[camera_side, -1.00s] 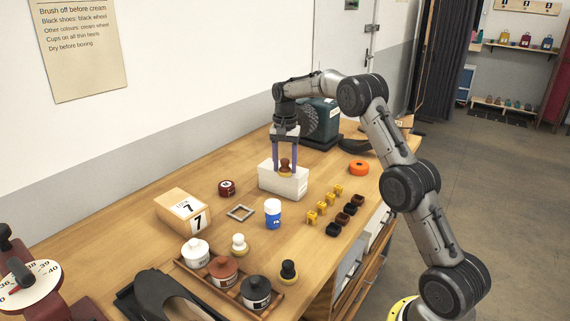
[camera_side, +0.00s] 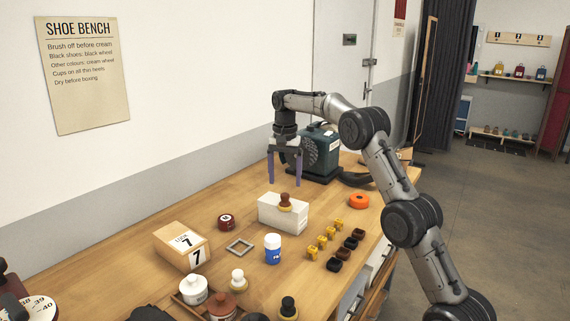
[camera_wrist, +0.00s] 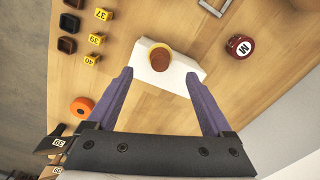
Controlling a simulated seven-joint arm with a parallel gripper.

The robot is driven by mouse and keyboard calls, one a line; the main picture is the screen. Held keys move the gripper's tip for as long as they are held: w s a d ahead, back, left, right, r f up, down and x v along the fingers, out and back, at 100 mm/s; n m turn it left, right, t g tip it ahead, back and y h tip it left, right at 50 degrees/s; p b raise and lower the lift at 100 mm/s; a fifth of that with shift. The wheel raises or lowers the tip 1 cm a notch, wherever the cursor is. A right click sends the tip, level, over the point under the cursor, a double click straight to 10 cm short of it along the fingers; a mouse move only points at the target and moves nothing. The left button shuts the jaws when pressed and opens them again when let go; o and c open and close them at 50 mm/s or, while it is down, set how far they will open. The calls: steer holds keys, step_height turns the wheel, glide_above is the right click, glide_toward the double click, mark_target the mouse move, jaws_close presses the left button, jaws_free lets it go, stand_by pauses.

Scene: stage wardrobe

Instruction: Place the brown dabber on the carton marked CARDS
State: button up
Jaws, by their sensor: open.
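The brown dabber (camera_side: 285,199), with a brown knob and a yellowish base, stands upright on top of a white carton (camera_side: 283,217). No lettering is readable on the carton's visible faces. In the wrist view the dabber (camera_wrist: 159,57) sits near the middle of the carton's top (camera_wrist: 178,77), seen from above. My gripper (camera_side: 285,184) is open and empty, above and slightly behind the dabber.
An orange ring (camera_side: 359,201) and several yellow and dark blocks (camera_side: 331,233) lie right. A dark green machine (camera_side: 317,153) stands behind.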

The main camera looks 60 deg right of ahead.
mark_target(285, 194)
steer(key=s+a+r+n+t, duration=0.1)
steer(key=s+a+r+n, duration=0.15)
steer(key=a+r, duration=0.3)
steer(key=s+a+r+n+t, duration=0.1)
steer(key=s+a+r, duration=0.3)
steer(key=r, duration=0.3)
steer(key=s+a+r+n, duration=0.1)
steer(key=s+a+n, duration=0.2)
steer(key=s+a, duration=0.4)
steer(key=s+a+f+n+t, duration=0.1)
steer(key=s+a+f+n, duration=0.1)
steer(key=s, duration=0.5)
steer(key=s+a+f+n+t, duration=0.1)
steer(key=s+a+f+n, duration=0.1)
steer(key=s+f, duration=0.2)
steer(key=s+a+f+n+t, duration=0.1)
steer(key=s+a+f+n, duration=0.1)
steer(key=s, duration=0.8)
step_height(285, 194, down, 2)
steer(key=shift+a+f+n+t, duration=0.1)
steer(key=shift+a+n+t, duration=0.2)
steer(key=shift+n, duration=0.15)
steer(key=shift+c, duration=0.4)
